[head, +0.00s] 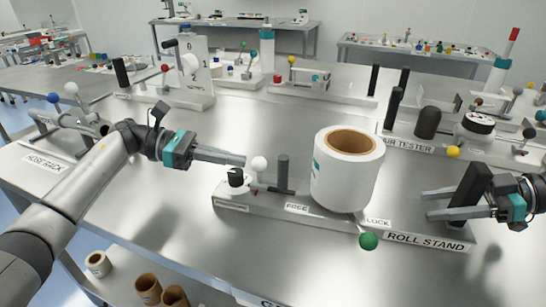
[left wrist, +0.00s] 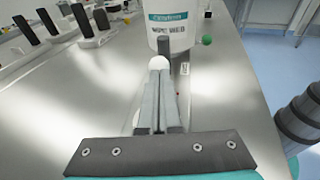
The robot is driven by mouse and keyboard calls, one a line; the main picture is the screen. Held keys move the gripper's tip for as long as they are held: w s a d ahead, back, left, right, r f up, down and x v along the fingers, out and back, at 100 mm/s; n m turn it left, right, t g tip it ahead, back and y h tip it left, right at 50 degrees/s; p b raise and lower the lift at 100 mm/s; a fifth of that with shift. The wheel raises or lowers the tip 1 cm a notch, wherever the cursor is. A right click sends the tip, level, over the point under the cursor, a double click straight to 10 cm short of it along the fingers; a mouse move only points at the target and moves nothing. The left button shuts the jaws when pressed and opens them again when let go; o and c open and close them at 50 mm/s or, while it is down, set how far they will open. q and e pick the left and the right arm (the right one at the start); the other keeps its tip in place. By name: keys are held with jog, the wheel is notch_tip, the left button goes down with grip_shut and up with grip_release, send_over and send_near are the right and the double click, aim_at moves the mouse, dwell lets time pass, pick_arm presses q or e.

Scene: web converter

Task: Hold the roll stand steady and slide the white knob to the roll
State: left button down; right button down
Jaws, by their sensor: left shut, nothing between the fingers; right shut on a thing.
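The roll stand (head: 340,222) is a long grey base on the metal table, with FREE and LOCK labels. A large white roll (head: 347,180) with a brown core stands upright on it. The white knob (head: 259,164) is at the stand's left part, left of a dark post (head: 283,172) and apart from the roll. My left gripper (head: 244,161) is shut and empty, its tips close beside the knob; in the left wrist view the knob (left wrist: 158,62) shows just beyond the tips (left wrist: 160,72). Contact cannot be told. My right gripper (head: 428,203) is shut on the black upright handle (head: 471,183) at the stand's right end.
A green ball knob (head: 368,241) sticks out in front of the roll. A hose rack (head: 62,135) lies at the left, and other fixtures, including an air tester (head: 427,122), stand behind. Bare table (head: 180,215) lies left of the stand.

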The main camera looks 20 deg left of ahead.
aim_at(259, 165)
pick_arm(q)
jog(key=shift+w+d+f, duration=0.1)
jog(key=shift+d, duration=0.25)
pick_arm(e)
jog(key=shift+s+f, duration=0.2)
jog(key=shift+f, duration=0.4)
pick_arm(q)
jog(key=d, duration=0.4)
jog(key=shift+w+d, duration=0.2)
jog(key=shift+d, duration=0.3)
pick_arm(e)
jog(key=shift+a, duration=0.15)
pick_arm(q)
jog(key=v, duration=1.4)
jog(key=shift+a, duration=0.25)
jog(key=shift+r+p, duration=0.6)
jog(key=shift+r, duration=0.05)
pick_arm(e)
jog(key=shift+r, duration=0.3)
